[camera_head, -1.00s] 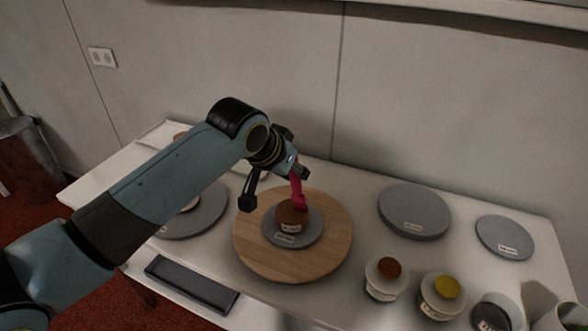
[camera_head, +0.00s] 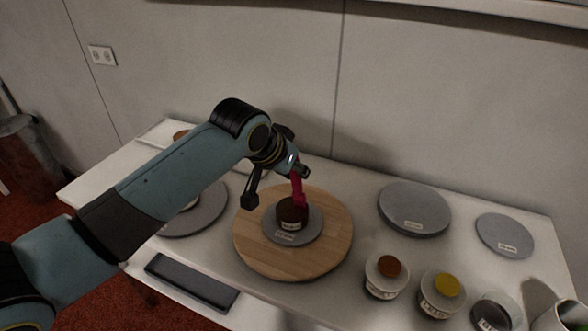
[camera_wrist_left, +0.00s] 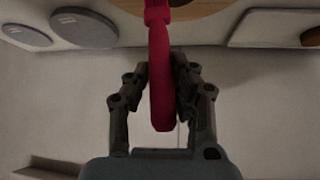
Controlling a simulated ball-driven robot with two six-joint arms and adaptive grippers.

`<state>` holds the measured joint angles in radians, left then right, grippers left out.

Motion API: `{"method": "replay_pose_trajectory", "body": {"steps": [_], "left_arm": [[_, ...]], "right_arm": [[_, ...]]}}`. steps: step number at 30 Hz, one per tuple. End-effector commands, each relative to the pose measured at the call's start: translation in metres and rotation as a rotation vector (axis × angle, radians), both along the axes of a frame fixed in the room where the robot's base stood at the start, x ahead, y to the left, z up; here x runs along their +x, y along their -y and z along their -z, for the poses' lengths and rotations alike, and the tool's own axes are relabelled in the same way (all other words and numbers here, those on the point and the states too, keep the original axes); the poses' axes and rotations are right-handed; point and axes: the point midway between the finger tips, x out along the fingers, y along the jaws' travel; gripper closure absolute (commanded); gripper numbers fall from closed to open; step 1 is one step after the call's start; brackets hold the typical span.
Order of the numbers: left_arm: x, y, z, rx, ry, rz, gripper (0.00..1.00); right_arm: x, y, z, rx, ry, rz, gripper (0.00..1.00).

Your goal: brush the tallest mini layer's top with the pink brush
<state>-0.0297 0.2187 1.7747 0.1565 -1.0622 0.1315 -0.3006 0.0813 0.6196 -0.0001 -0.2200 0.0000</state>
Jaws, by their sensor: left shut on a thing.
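The pink brush (camera_head: 299,190) is held by my left gripper (camera_head: 280,182), whose jaws are shut on its handle (camera_wrist_left: 160,85) in the left wrist view. The brush hangs down with its head at the top of a small dark brown layer (camera_head: 291,212); I cannot tell whether the bristles press on it. This layer stands on a labelled grey disc (camera_head: 281,237) on a round wooden turntable (camera_head: 262,262). At the left, another grey plate (camera_head: 208,220) carries something mostly hidden behind my left arm. My right gripper is not in view.
Jars with brown (camera_head: 389,266) and yellow (camera_head: 446,285) tops stand front right, beside a cup (camera_head: 492,312). Two grey discs (camera_head: 414,207) (camera_head: 504,235) lie at the right. A dark tray (camera_head: 192,283) lies front left. A wall closes the back.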

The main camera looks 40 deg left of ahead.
Motion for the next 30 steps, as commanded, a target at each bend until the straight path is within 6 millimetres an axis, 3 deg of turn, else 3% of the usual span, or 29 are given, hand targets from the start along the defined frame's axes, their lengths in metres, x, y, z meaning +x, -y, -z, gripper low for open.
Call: {"method": "replay_pose_trajectory", "body": {"steps": [15,30], "left_arm": [[0.016,-0.017,-0.001,0.001,0.0,0.0,1.0],[0.012,-0.034,0.0,0.0,0.0,0.0,1.0]], "right_arm": [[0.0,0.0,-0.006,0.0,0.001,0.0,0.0],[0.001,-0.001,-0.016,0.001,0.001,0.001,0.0]]}}
